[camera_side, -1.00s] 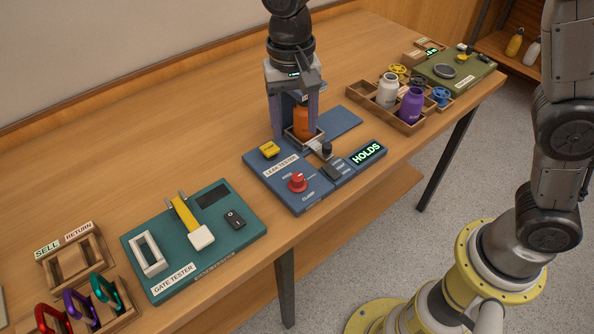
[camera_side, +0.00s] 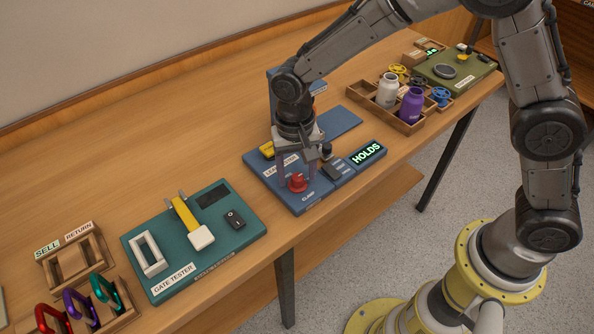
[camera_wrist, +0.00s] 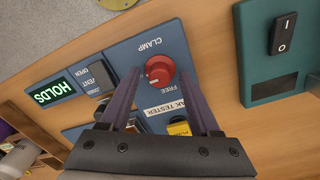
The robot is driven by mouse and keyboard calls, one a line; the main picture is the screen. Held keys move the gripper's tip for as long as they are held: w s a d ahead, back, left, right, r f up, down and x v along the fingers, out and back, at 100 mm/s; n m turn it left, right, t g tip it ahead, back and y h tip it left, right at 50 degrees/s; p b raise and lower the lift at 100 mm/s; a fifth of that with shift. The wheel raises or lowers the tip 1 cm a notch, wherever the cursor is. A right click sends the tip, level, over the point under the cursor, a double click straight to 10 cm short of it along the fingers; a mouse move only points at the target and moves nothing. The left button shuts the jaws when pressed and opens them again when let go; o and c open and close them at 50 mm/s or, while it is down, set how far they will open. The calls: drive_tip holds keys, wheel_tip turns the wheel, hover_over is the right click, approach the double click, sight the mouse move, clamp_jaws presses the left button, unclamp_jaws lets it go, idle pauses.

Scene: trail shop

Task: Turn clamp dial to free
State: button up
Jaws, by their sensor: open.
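The red clamp dial (camera_side: 297,182) sits on the blue leak tester (camera_side: 308,206). In the wrist view the open fingers (camera_wrist: 161,76) stand one on each side of the dial, with gaps. I cannot tell whether either finger touches it. The orange bottle is mostly hidden behind my arm in the side view.
The tester's display (camera_side: 367,153) reads HOLDS in green. A black vent switch (camera_side: 331,172) and a yellow button (camera_side: 267,150) are close to the dial. The teal gate tester (camera_side: 160,284) stands left. A wooden tray (camera_side: 408,127) holds white and purple bottles.

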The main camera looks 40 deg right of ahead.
clamp_jaws()
idle(0.3)
